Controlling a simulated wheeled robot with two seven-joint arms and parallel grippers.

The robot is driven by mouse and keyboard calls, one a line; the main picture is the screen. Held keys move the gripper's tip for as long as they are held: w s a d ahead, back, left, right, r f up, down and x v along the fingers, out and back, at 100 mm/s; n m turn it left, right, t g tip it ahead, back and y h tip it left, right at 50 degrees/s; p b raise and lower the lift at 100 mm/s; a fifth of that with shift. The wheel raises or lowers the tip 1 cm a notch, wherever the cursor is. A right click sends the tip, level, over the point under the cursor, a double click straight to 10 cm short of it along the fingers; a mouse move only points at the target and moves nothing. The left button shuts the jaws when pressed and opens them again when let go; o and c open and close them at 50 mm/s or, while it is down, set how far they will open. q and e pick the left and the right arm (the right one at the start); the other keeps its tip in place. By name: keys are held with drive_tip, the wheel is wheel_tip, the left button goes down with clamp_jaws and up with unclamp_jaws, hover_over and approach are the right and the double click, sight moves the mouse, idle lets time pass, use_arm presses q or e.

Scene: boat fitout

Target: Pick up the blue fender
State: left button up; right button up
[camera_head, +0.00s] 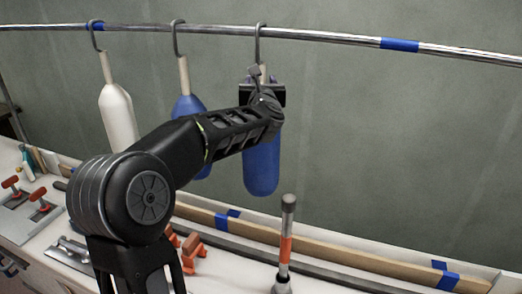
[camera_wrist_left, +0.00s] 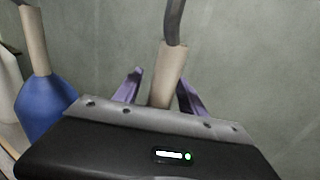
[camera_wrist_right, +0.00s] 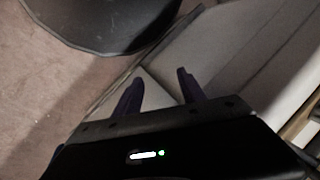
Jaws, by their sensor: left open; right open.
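A blue fender (camera_head: 262,172) hangs by its tan neck from a dark hook (camera_head: 259,42) on the rail, third from the left. My left gripper (camera_head: 262,88) is at the neck of this fender. In the left wrist view the neck (camera_wrist_left: 168,72) stands between the two open fingers (camera_wrist_left: 160,92), with no clear contact. A second blue fender (camera_head: 187,105) hangs to its left, partly hidden by my left arm, and also shows in the left wrist view (camera_wrist_left: 42,108). My right gripper (camera_wrist_right: 158,92) is open and empty, outside the head view.
A white fender (camera_head: 117,115) hangs at the far left of the metal rail (camera_head: 335,38). Below is a bench with an orange-banded upright tool (camera_head: 286,245), orange clamps (camera_head: 192,248) and a wooden strip (camera_head: 330,247). The wall behind is bare.

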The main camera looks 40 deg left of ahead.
idle(0.4)
use_arm(q)
clamp_jaws()
idle(0.4)
drive_tip(key=shift+r, duration=0.1)
idle(0.8)
